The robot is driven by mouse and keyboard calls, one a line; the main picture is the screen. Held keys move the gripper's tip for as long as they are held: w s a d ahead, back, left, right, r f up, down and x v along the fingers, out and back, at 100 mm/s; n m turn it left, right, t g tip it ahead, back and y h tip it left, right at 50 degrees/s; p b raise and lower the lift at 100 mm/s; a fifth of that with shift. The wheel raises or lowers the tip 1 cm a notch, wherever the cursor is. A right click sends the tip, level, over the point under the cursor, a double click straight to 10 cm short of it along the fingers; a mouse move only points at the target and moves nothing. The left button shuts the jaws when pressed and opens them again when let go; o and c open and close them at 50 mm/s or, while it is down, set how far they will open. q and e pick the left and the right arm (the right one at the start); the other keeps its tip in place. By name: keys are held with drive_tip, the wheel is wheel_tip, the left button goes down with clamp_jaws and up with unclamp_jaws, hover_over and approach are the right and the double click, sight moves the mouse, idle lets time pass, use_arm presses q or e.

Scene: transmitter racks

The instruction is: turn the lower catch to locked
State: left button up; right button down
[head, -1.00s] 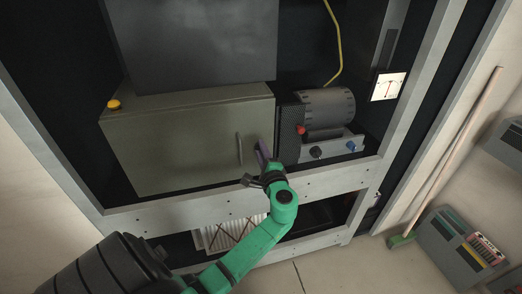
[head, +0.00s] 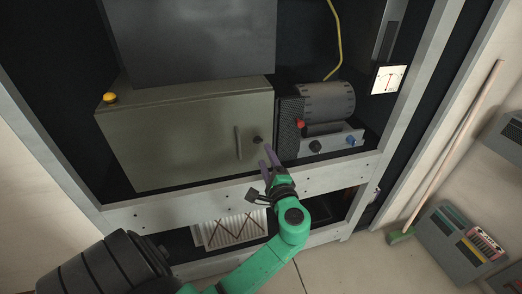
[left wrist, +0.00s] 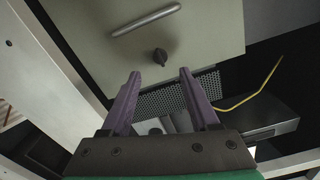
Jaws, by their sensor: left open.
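The catch (head: 257,139) is a small dark round knob near the right edge of the olive-grey cabinet door (head: 180,140), beside the bar handle (head: 238,143). It is the only such catch I make out. In the left wrist view the knob (left wrist: 160,57) shows a small pointer; I cannot read any locked mark. My left gripper (head: 267,156) has purple fingers and is open and empty, just below and right of the knob in the head view. In the left wrist view the fingertips (left wrist: 160,73) are apart, with the knob lying ahead between their lines. My right gripper is out of view.
A pale rack rail (head: 160,214) runs below the cabinet. A yellow button (head: 109,98) sits on the cabinet's top left. A broom (head: 450,150) leans at the right.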

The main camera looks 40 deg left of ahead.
use_arm(q)
drive_tip(key=b+v, duration=0.1)
drive_tip(key=v, duration=0.6)
drive_tip(key=shift+s+d, duration=0.2)
wheel_tip(320, 180, down, 33)
drive_tip(key=s+d+m+g+h, duration=0.2)
drive_tip(key=d+g+h, duration=0.1)
drive_tip(key=h, duration=0.6)
drive_tip(key=s+f+n+g+h, duration=0.2)
drive_tip(key=s+f+g+h, duration=0.15)
drive_tip(key=s+f, duration=0.8)
drive_tip(key=s+a+f+n+g+h, duration=0.1)
drive_tip(key=s+f+n, duration=0.3)
drive_tip(key=s, duration=0.5)
drive_tip(key=s+a+f+n+g+h, duration=0.1)
drive_tip(key=s+f+n+g, duration=0.1)
drive_tip(key=s+f, duration=0.4)
drive_tip(key=s+n, duration=0.1)
drive_tip(key=s, duration=0.2)
drive_tip(key=shift+a+f+n+p, duration=0.15)
drive_tip(key=shift+n+p, duration=0.25)
